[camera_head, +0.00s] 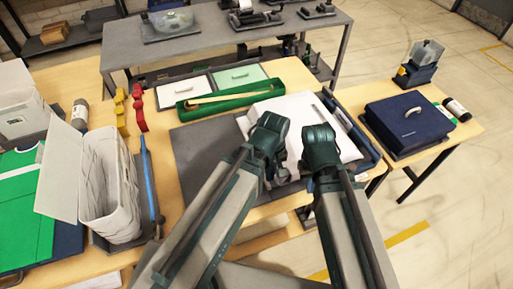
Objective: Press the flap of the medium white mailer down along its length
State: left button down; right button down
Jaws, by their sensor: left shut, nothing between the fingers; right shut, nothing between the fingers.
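The white mailer (287,107) lies on a dark mat on the table, in the middle right of the head view. My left gripper (275,172) is over its front left part, shut and empty, with its fingers pointing down. My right gripper (309,170) is just to the right, over the front of the mailer, also shut and empty. The two wrists hide the front middle of the mailer. I cannot tell whether the fingertips touch it, or how flat its flap lies.
A green tray (213,101) lies behind the mat (200,146). A dark blue case (407,122) stands at the right. A white bin (112,190) stands at the left, near green folded garments (22,200). Red (138,108) and yellow (120,112) items sit between. The mat's left part is clear.

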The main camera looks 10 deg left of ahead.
pick_arm(q)
jog(key=shift+f, duration=0.25)
pick_arm(e)
jog(key=shift+f, duration=0.25)
pick_arm(q)
jog(key=shift+f+b, duration=0.5)
jog(key=shift+b, duration=0.2)
pick_arm(e)
jog(key=shift+f, duration=0.5)
pick_arm(q)
jog(key=shift+r, duration=0.1)
pick_arm(e)
jog(key=shift+r, duration=0.1)
pick_arm(q)
jog(key=shift+r+p, duration=0.5)
jog(key=shift+p, duration=0.1)
pick_arm(e)
jog(key=shift+r, duration=0.5)
pick_arm(q)
jog(key=shift+r, duration=0.1)
pick_arm(e)
jog(key=shift+r, duration=0.15)
